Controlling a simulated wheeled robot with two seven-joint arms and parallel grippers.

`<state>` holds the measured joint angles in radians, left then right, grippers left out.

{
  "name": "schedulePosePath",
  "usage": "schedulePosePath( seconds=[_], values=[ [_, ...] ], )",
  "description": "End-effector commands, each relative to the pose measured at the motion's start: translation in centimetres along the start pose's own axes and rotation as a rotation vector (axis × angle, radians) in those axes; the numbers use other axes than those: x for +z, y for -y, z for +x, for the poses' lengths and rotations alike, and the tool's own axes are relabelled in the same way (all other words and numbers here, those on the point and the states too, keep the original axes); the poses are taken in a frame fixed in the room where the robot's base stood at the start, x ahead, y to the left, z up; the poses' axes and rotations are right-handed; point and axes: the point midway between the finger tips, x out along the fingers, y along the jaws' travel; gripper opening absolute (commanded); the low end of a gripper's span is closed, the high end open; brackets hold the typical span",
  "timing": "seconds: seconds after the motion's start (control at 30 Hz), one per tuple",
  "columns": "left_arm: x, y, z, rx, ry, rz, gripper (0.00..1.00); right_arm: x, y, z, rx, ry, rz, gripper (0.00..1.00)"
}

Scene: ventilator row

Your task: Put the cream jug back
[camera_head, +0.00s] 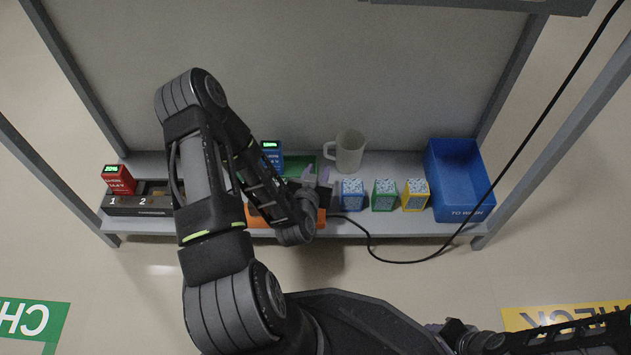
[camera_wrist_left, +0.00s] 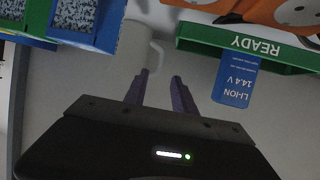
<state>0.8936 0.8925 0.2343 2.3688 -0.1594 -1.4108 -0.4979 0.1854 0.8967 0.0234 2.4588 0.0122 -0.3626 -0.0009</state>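The cream jug (camera_head: 349,152) stands upright on the shelf at the back, right of the green tray, with its handle to the left. It also shows in the left wrist view (camera_wrist_left: 130,50), beyond my fingertips. My left gripper (camera_head: 316,173) is open and empty, in front of the jug and slightly left of it.
A blue bin (camera_head: 458,207) stands at the right end. Several patterned boxes (camera_head: 384,196) line the front edge. A green READY tray (camera_wrist_left: 290,55), a blue battery (camera_wrist_left: 237,80) and an orange device (camera_head: 260,216) are near my left gripper. A red battery (camera_head: 118,180) sits at left. A black cable crosses at right.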

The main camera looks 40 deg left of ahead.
Motion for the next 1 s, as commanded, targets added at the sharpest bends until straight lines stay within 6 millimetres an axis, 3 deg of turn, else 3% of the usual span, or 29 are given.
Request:
schedulePosePath(
  seconds=[0.17,0.4,1.0],
  values=[
    [0.6,-0.1,-1.5,0.001,0.019,-0.008,0.32,0.0,0.2,-0.3,0.000,0.000,-0.002,0.40],
    [-0.1,0.0,-2.4,-0.001,0.003,-0.006,0.32,0.0,0.2,-0.3,0.000,0.000,-0.001,0.40],
    [-0.5,0.0,-2.6,-0.002,-0.006,-0.003,0.32,0.0,0.1,-0.3,0.000,0.000,-0.001,0.40]
  ],
)
